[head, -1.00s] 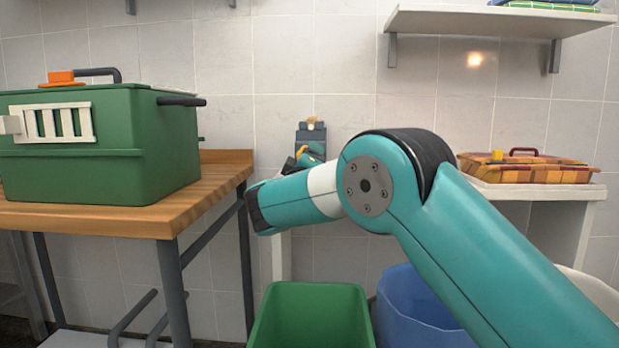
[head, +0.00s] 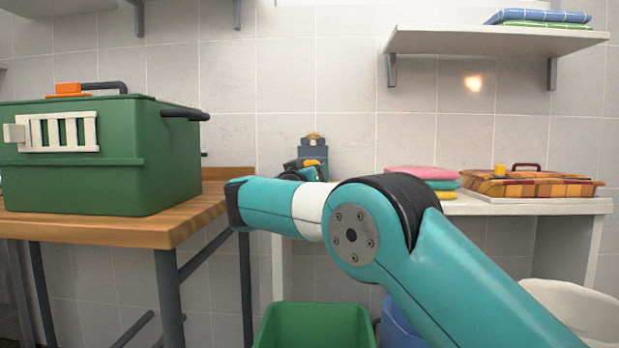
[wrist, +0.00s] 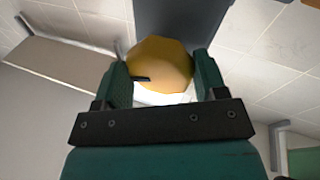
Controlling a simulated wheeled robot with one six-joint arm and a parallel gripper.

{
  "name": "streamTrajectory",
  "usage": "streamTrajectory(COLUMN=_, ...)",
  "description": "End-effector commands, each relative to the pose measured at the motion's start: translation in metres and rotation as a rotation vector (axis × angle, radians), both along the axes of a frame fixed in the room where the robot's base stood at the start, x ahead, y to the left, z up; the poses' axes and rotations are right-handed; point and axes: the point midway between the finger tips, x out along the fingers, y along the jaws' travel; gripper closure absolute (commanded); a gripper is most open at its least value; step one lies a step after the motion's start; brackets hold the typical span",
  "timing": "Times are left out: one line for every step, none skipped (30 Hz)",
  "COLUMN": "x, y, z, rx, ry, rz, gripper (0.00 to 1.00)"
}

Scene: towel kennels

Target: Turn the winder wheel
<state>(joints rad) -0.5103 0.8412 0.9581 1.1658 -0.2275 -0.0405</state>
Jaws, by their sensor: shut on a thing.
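The winder is a blue-grey plate (head: 312,138) on the tiled wall, with a small tan part at its top. Its wheel is a yellow, rounded, faceted knob (wrist: 160,65) in the wrist view, with a dark slim piece across its lower left. My gripper (wrist: 162,72) has a finger on each side of the knob and is shut on it. In the head view my gripper (head: 305,168) is at the lower part of the plate, and a bit of the orange-yellow wheel (head: 312,162) shows there. My wrist hides part of it.
A green kennel box (head: 80,180) stands on the wooden table (head: 190,222) at left. Folded towels (head: 420,173) and a checked case (head: 530,185) lie on the white counter (head: 480,205) at right. A green bin (head: 315,325) stands below my arm. A wall shelf (head: 480,40) is above.

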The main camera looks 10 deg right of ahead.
Motion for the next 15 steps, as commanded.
streamTrajectory(x=0.0004, y=-0.0004, z=-0.0002, rx=0.016, ry=-0.005, rz=0.000, gripper=0.58)
streamTrajectory(x=0.0004, y=-0.0004, z=-0.0002, rx=0.026, ry=-0.009, rz=-0.001, gripper=0.58)
streamTrajectory(x=0.0004, y=-0.0004, z=-0.0002, rx=0.037, ry=-0.011, rz=0.000, gripper=0.58)
streamTrajectory(x=0.0004, y=-0.0004, z=-0.0002, rx=0.043, ry=-0.012, rz=0.000, gripper=0.58)
streamTrajectory(x=0.0004, y=-0.0004, z=-0.0002, rx=0.049, ry=-0.015, rz=-0.001, gripper=0.58)
streamTrajectory(x=0.0004, y=-0.0004, z=-0.0002, rx=0.056, ry=-0.017, rz=-0.001, gripper=0.58)
streamTrajectory(x=0.0004, y=-0.0004, z=-0.0002, rx=0.060, ry=-0.019, rz=0.000, gripper=0.58)
streamTrajectory(x=0.0004, y=-0.0004, z=-0.0002, rx=0.063, ry=-0.019, rz=0.000, gripper=0.58)
streamTrajectory(x=0.0004, y=-0.0004, z=-0.0002, rx=0.067, ry=-0.021, rz=0.000, gripper=0.58)
streamTrajectory(x=0.0005, y=-0.0003, z=-0.0002, rx=0.068, ry=-0.021, rz=-0.001, gripper=0.58)
streamTrajectory(x=0.0005, y=-0.0003, z=-0.0002, rx=0.070, ry=-0.022, rz=-0.001, gripper=0.58)
streamTrajectory(x=0.0005, y=-0.0004, z=-0.0002, rx=0.071, ry=-0.023, rz=0.000, gripper=0.58)
streamTrajectory(x=0.0005, y=-0.0004, z=-0.0001, rx=0.071, ry=-0.023, rz=0.000, gripper=0.58)
streamTrajectory(x=0.0005, y=-0.0004, z=-0.0001, rx=0.071, ry=-0.023, rz=0.000, gripper=0.58)
streamTrajectory(x=0.0005, y=-0.0004, z=-0.0002, rx=0.071, ry=-0.023, rz=0.000, gripper=0.58)
